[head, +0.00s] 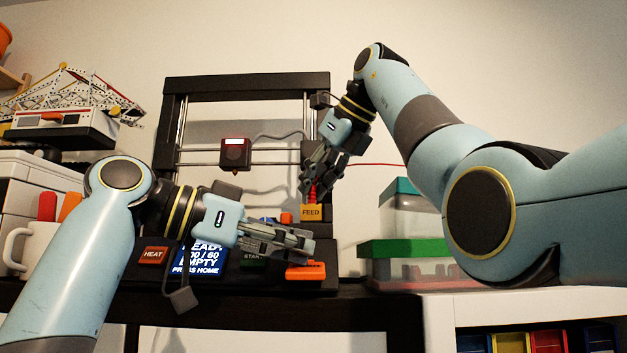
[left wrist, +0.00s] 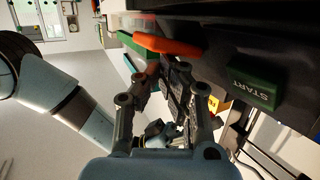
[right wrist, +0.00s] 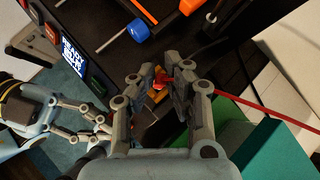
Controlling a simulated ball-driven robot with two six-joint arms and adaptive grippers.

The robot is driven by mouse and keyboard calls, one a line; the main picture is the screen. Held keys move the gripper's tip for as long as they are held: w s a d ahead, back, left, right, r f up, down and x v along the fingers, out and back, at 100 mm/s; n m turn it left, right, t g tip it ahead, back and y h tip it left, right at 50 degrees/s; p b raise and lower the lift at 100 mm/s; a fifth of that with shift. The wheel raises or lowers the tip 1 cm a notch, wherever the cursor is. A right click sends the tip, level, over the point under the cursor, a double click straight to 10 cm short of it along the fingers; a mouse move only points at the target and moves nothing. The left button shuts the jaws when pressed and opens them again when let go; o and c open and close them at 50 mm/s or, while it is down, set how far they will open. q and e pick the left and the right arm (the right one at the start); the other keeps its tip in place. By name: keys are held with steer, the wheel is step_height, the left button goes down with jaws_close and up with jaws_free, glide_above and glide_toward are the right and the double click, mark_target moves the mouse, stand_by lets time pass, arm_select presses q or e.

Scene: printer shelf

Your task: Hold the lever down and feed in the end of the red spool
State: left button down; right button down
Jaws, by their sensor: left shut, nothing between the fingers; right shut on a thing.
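The orange lever (head: 306,270) sticks out at the right of the printer's front panel; it also shows in the left wrist view (left wrist: 168,46). My left gripper (head: 308,246) is shut and empty just above it; I cannot tell whether it touches. My right gripper (head: 306,188) is shut on the red filament (head: 378,164), just above the orange FEED label (head: 311,212). The filament trails off to the right, also in the right wrist view (right wrist: 265,114), and its red tip (right wrist: 160,78) shows by the fingers. The spool is not visible. The feed opening is hidden.
The printer (head: 245,84) stands on a dark shelf, with a HEAT button (head: 153,255), a green START button (head: 253,258) and a partly hidden screen (head: 196,262) reading EMPTY, PRESS HOME. Clear boxes with a green lid (head: 405,249) stand right. A white mug (head: 30,245) stands left.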

steer(key=c, duration=1.3)
jaws_free()
arm_select(q)
steer(key=shift+r, duration=2.5)
arm_select(e)
steer(key=shift+a, duration=0.1)
arm_select(q)
steer(key=v, duration=1.2)
